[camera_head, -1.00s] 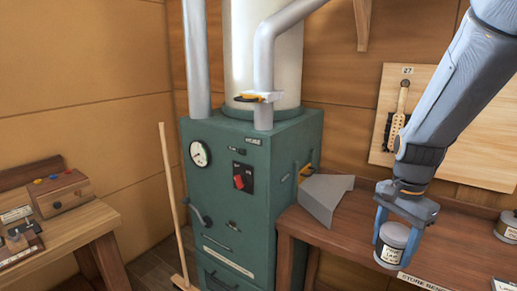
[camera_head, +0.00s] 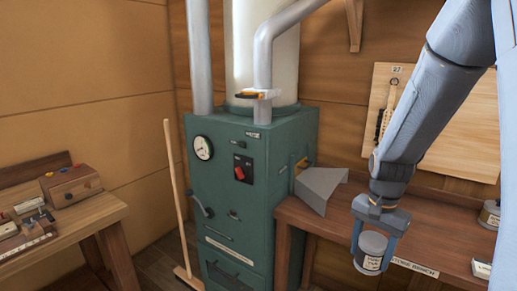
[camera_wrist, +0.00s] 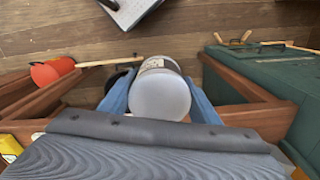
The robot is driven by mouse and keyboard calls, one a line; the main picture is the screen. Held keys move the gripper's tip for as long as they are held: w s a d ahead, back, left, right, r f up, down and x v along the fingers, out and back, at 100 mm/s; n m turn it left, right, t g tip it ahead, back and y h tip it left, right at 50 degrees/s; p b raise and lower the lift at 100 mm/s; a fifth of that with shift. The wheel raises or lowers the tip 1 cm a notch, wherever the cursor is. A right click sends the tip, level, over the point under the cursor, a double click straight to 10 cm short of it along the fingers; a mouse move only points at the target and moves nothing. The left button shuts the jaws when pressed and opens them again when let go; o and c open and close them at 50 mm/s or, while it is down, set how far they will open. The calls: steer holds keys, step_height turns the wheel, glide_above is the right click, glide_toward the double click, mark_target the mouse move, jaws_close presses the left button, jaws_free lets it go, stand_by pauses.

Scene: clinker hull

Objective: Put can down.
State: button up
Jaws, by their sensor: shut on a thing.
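The can (camera_head: 373,252) is a small grey tin with a pale label. My gripper (camera_head: 374,243) is shut on it, one finger on each side, and holds it upright in front of the right-hand bench's front edge. In the wrist view the can (camera_wrist: 160,92) shows its pale round top between the two blue fingers, with floorboards beyond it. The can's underside is hidden. The wooden bench (camera_head: 330,225) at the right carries a label strip on its front edge, partly hidden by the arm.
A green boiler (camera_head: 235,200) with a gauge and pipes stands left of the bench. A grey angular hood (camera_head: 320,187) sits on the bench's left end. Other tins (camera_head: 489,214) stand at its right. A broom (camera_head: 175,200) leans by the boiler. Another bench (camera_head: 85,225) is at the left.

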steer(key=w+a+f+n, duration=0.2)
steer(key=a+f+n, duration=0.2)
steer(key=f, duration=0.4)
steer(key=w+a+f+n, duration=0.1)
steer(key=a+f+n, duration=0.4)
steer(key=f, duration=0.3)
steer(key=shift+w+a+f+n, duration=0.2)
steer(key=shift+w+a+n, duration=0.15)
steer(key=shift+a, duration=0.1)
